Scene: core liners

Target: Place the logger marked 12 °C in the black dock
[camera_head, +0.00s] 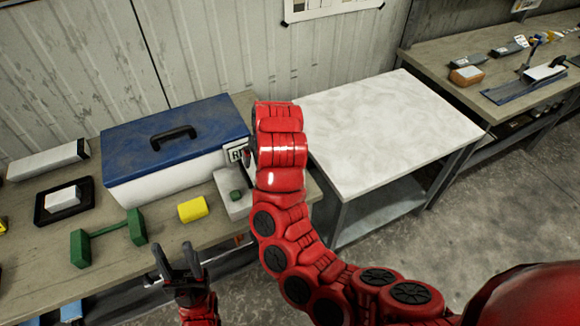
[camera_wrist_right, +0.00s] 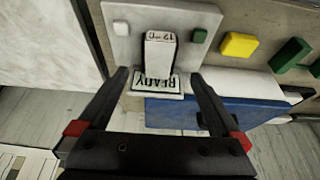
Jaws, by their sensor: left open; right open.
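The logger marked 12 °C (camera_wrist_right: 161,52) is a white block with its label at the top edge in the right wrist view. It sits on a pale grey stand (camera_wrist_right: 112,48) with a READY plate (camera_wrist_right: 155,84); the stand also shows in the head view (camera_head: 228,207). My right gripper (camera_wrist_right: 158,78) is open, its fingers either side of the READY plate, with nothing held; my arm hides it in the head view. A black tray-like dock (camera_head: 42,214) lies at the left with a white block (camera_head: 63,198) on it. My left gripper (camera_head: 178,252) is open and empty before the bench's front edge.
A yellow block (camera_head: 192,209), a green dumbbell shape (camera_head: 108,233) and a white box (camera_head: 45,163) lie on the bench. The white-topped table (camera_head: 390,120) is clear.

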